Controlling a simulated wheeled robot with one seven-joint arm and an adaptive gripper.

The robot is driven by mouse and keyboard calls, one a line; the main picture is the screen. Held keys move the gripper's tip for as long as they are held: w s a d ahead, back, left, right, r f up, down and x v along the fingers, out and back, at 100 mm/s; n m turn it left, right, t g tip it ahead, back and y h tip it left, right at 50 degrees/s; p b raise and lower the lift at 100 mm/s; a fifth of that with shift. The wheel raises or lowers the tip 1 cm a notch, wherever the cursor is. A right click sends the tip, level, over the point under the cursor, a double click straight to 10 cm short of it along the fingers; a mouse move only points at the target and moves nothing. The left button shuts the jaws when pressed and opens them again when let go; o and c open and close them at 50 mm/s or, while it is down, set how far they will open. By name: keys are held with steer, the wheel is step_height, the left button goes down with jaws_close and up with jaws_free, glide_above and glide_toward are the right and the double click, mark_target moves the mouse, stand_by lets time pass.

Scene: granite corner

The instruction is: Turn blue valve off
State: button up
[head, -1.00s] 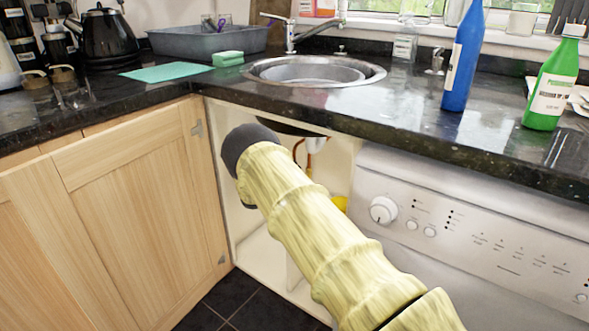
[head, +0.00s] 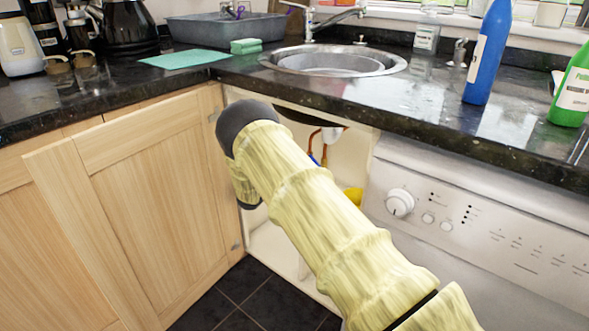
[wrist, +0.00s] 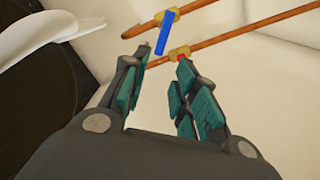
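The blue valve handle (wrist: 165,32) shows in the wrist view on a brass fitting (wrist: 167,14) of a copper pipe, just beyond my fingertips. Its bar runs across the pipe's line there. A second valve with a red part (wrist: 181,57) sits on the lower pipe, close to my right finger. My gripper (wrist: 164,55) is open and empty, its teal-padded fingers apart. In the head view a blue bit (head: 314,158) shows beside copper piping under the sink.
The sink cupboard stands open, with a wooden door (head: 160,200) at left and a washing machine (head: 470,235) at right. The dark worktop (head: 400,105) overhangs the opening. A yellow object (head: 354,196) is inside. A white curved pipe (wrist: 60,30) is at the wrist view's upper left.

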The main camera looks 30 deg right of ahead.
steer(key=shift+r, duration=0.15)
steer(key=c, duration=0.3)
steer(key=shift+r+m, duration=0.15)
steer(key=shift+m, duration=0.35)
jaws_close()
steer(key=s+d+r+m+t+y+p, duration=0.1)
steer(key=s+d+r+m+y, duration=0.2)
steer(key=m, duration=0.5)
steer(key=s+d+r+m+p, duration=0.1)
steer(key=s+r+m+p, duration=0.1)
steer(key=s+r+m, duration=0.35)
steer(key=w+d+f+m+b, duration=0.2)
steer(key=w+d+f+b, duration=0.3)
steer(key=w, duration=0.4)
steer(key=shift+d+f, duration=0.7)
steer(key=shift+d, duration=0.3)
